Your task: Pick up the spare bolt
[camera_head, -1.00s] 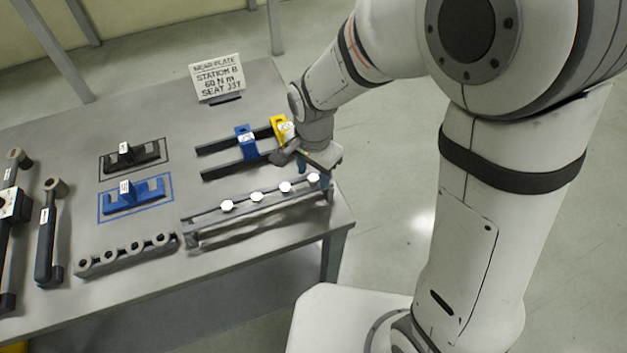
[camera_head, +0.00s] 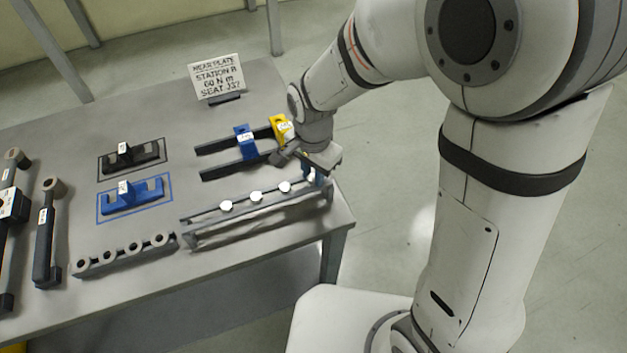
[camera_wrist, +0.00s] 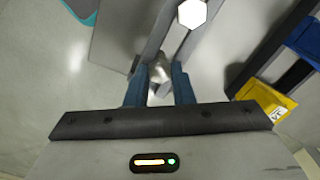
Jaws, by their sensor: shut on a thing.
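The bolt rack (camera_head: 210,218) is a long grey rail along the table's front right edge. Several white hex-headed bolts line it, and three heads (camera_head: 256,197) stand clear of my gripper. My gripper (camera_head: 316,176) is at the rack's right end, pointing down. In the wrist view its blue fingers (camera_wrist: 159,85) are shut on a shiny metal bolt (camera_wrist: 158,72), taken to be the spare bolt. The fingers partly hide it, and I cannot tell whether it is still seated in the rack. A neighbouring white hex head (camera_wrist: 192,13) shows just beyond.
Behind the rack are a dark two-rail fixture (camera_head: 220,171) with blue (camera_head: 245,142) and yellow (camera_head: 279,127) blocks. A sign (camera_head: 217,78) stands further back. Black (camera_head: 145,157) and blue (camera_head: 150,194) holders, a socket row (camera_head: 125,255) and wrenches (camera_head: 46,235) are left.

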